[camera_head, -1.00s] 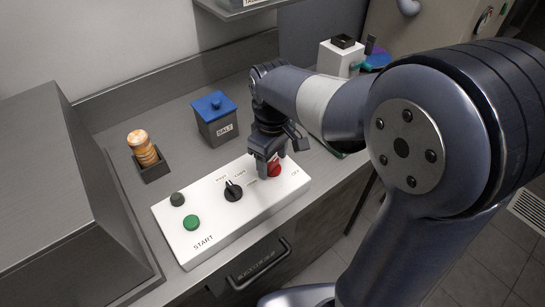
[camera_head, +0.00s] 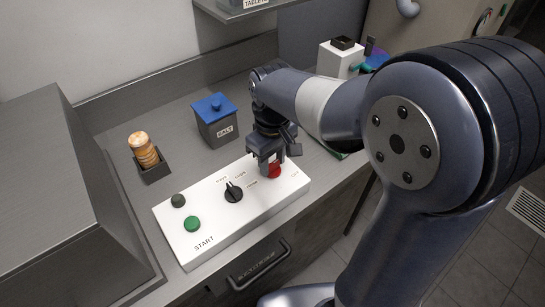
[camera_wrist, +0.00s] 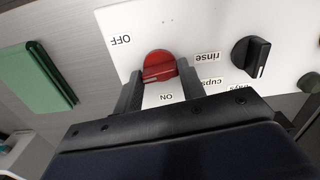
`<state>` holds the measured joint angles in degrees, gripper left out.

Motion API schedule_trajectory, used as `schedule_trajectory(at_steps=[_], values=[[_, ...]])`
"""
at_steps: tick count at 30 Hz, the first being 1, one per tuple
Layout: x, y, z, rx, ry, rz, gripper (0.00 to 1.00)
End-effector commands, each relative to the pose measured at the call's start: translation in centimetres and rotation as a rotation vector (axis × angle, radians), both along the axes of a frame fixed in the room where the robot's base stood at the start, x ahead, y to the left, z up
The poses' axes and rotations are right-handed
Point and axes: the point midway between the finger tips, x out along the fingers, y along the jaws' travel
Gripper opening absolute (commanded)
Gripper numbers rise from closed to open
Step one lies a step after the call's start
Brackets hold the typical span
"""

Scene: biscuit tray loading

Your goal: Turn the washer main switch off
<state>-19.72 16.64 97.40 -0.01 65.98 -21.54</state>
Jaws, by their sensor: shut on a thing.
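The washer's main switch is a red round knob (camera_head: 275,172) at the right end of the white control panel (camera_head: 222,222). In the wrist view the red knob (camera_wrist: 159,64) lies between the words OFF and ON. My gripper (camera_head: 269,167) points down over it. In the wrist view my gripper (camera_wrist: 160,82) has one finger on each side of the knob and is shut on it. I cannot clearly tell which word the knob points to.
A black rinse and cups dial (camera_head: 233,192), a green START button (camera_head: 192,224) and a dark lamp (camera_head: 178,200) are on the panel. Behind stand a blue-lidded salt box (camera_head: 214,120) and a holder with biscuits (camera_head: 144,150). A grey hood (camera_head: 60,190) stands left.

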Motion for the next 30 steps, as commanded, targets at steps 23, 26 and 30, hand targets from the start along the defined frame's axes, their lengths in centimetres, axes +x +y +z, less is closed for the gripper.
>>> schedule_trajectory(at_steps=[23,26,30], values=[[0.04,0.02,0.05,0.001,-0.002,-0.142,0.56],[0.03,0.01,0.04,0.001,-0.001,-0.142,0.60],[0.02,0.01,0.03,0.001,-0.001,-0.141,0.60]])
